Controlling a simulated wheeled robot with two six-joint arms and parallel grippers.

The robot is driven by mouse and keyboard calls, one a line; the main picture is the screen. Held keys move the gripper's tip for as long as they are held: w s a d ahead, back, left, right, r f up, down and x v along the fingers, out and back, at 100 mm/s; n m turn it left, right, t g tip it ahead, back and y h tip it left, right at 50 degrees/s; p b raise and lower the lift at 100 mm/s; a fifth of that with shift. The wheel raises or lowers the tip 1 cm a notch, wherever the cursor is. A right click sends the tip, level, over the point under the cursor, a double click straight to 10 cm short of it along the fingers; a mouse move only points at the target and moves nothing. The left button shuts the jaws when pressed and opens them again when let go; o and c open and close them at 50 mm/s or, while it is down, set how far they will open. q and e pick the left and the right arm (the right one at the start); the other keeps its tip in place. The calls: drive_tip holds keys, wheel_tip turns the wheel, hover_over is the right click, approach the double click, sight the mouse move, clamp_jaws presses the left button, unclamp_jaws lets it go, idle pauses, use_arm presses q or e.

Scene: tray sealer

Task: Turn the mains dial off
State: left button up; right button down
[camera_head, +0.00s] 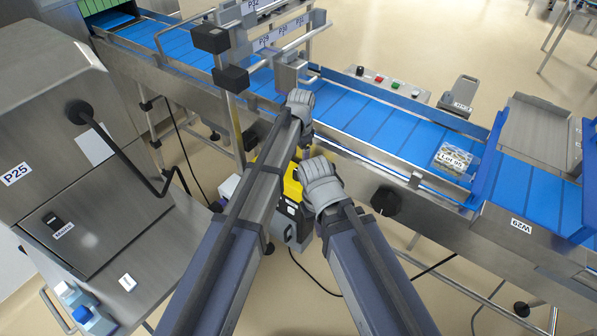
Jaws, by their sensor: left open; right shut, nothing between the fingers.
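My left gripper (300,100) is open, in front of the conveyor's near rail, far to the right of the dial and higher in the picture. My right gripper (316,172) is shut and empty, just below the left one. Neither gripper touches the dial. The dial's exact pointer position is too small to read.
A blue conveyor (400,125) runs across the back, carrying a labelled pack (453,158). A bent black handle (130,160) sticks out from the cabinet. A yellow and grey unit (292,205) is behind my arms.

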use_arm(q)
drive_tip(key=f+b, duration=0.6)
drive_tip(key=f, duration=0.1)
drive_tip(key=shift+w+a+b, duration=0.15)
drive_tip(key=shift+w+b, duration=0.05)
drive_tip(key=shift+b, duration=0.1)
clamp_jaws()
idle(0.4)
